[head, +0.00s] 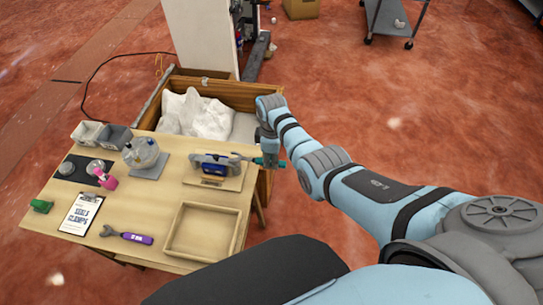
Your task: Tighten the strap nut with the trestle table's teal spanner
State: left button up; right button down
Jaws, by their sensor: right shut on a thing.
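My right gripper (270,158) is at the right edge of the trestle table (165,205), pointing down and shut on the teal handle of a spanner (258,161). The spanner lies about level, its grey head pointing left to a blue and grey clamp-like assembly (212,163) on a wooden board (232,184). The grey head reaches the assembly's right end. The strap nut is too small to make out, and I cannot tell whether the jaw is around it. My left gripper is not in view.
A purple-handled spanner (135,239) and an empty wooden tray (173,248) lie at the table's front. A wooden crate (238,95) with white sacking is behind.

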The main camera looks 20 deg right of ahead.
jog(key=shift+f+b, duration=1)
jog(key=shift+f, duration=0.2)
dwell(0.3)
dwell(0.3)
jog(key=shift+s+a+r+p, duration=0.1)
jog(key=shift+s+a+p, duration=0.05)
jog(key=shift+p, duration=0.3)
jog(key=shift+s+a+m+p, duration=0.75)
jog(key=shift+m+p, duration=0.35)
jog(key=shift+p, duration=0.15)
